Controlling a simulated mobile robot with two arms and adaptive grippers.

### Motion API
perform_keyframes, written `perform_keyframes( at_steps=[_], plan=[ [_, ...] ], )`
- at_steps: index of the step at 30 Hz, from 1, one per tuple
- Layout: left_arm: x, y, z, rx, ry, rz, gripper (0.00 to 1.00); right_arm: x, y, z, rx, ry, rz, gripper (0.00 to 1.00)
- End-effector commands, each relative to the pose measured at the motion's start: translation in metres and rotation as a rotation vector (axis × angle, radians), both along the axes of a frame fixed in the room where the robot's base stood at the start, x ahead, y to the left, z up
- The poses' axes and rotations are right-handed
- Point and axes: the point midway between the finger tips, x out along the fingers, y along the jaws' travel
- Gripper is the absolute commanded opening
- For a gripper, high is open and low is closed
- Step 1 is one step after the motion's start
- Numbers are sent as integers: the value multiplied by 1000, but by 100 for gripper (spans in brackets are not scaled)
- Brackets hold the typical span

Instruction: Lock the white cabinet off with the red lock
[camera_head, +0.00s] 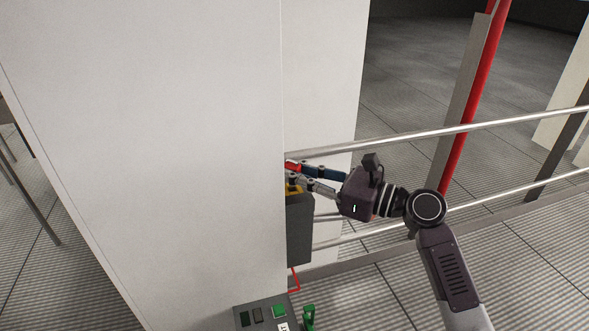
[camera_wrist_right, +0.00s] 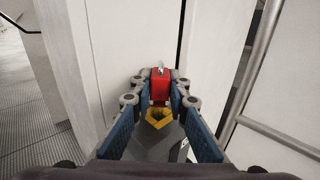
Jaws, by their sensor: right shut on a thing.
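The white cabinet (camera_head: 170,130) fills the left and middle of the head view. My right gripper (camera_head: 293,172) reaches in from the right to the cabinet's right edge. It is shut on the red lock (camera_head: 290,166), which is mostly hidden there. In the right wrist view, the red lock (camera_wrist_right: 160,88) sits between the fingertips of my right gripper (camera_wrist_right: 160,84), with a small metal shackle on its far side. I cannot tell whether the shackle passes through anything. My left gripper is not in view.
A dark grey box (camera_head: 299,230) with a yellow part (camera_head: 293,190) on top is at the cabinet's right side, just below the lock. Metal rails (camera_head: 450,133) run behind my right arm. A control panel (camera_head: 262,314) with a green button stands at the bottom.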

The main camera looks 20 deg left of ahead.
Motion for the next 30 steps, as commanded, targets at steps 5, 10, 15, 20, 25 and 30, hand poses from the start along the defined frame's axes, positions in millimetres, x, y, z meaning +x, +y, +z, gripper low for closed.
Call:
perform_keyframes(
  at_steps=[5, 10, 15, 20, 25, 30],
  plan=[
    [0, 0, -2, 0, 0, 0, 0, 0, 0, -5, 1, 2, 0, 0],
    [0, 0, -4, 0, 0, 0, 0, 0, 0, -9, 1, 1, 0, 0],
    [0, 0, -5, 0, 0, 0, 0, 0, 0, -13, 1, 1, 0, 0],
    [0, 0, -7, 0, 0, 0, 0, 0, 0, -17, 1, 1, 0, 0],
    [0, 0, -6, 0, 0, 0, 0, 0, 0, -17, 1, 0, 0, 28],
    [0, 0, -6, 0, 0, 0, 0, 0, 0, -17, 1, 0, 1, 35]
  ],
)
